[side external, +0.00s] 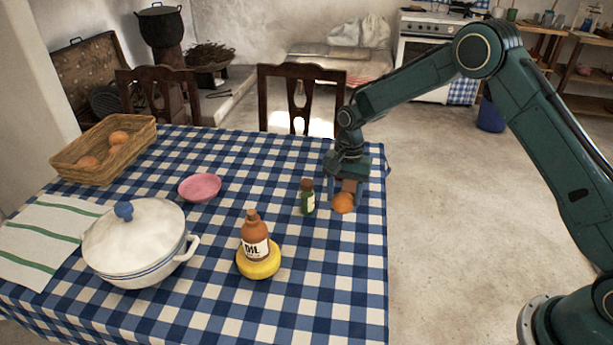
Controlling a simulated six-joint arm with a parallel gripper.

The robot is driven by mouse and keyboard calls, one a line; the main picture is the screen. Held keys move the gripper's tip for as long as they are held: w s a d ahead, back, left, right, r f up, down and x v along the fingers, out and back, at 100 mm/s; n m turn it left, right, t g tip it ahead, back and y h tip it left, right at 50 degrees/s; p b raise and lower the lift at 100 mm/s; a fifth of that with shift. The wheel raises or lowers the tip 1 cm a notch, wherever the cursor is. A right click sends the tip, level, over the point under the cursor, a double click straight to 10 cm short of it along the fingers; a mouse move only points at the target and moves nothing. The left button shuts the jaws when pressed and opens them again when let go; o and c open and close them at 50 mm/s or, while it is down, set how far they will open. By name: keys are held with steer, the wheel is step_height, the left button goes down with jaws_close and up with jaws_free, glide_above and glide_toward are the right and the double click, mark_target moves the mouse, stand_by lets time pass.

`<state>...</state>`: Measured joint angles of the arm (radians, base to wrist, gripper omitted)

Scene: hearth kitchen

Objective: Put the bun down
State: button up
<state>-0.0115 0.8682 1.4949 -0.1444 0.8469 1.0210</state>
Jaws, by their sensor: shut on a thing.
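The bun (343,204), round and orange-brown, is between the fingers of my gripper (345,198) near the right edge of the table. My gripper points down and is shut on it. The bun is low over the checked cloth; I cannot tell whether it touches the cloth. A small dark green bottle (307,198) stands upright just left of the bun, with a gap between them.
A brown oil bottle (255,236) stands on a yellow round base (259,263). A pink bowl (200,187), a white lidded pot (136,240) and a striped towel (40,240) are further left. The checked tablecloth (335,285) is clear in front of my gripper.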

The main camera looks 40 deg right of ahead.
mark_target(344, 193)
steer(key=shift+f, duration=3.2)
steer(key=shift+f, duration=0.15)
steer(key=o, duration=0.7)
steer(key=r, duration=0.7)
steer(key=w+d+r, duration=0.1)
steer(key=r, duration=0.2)
steer(key=shift+r, duration=0.3)
steer(key=shift+d+r, duration=0.1)
steer(key=shift+r, duration=0.75)
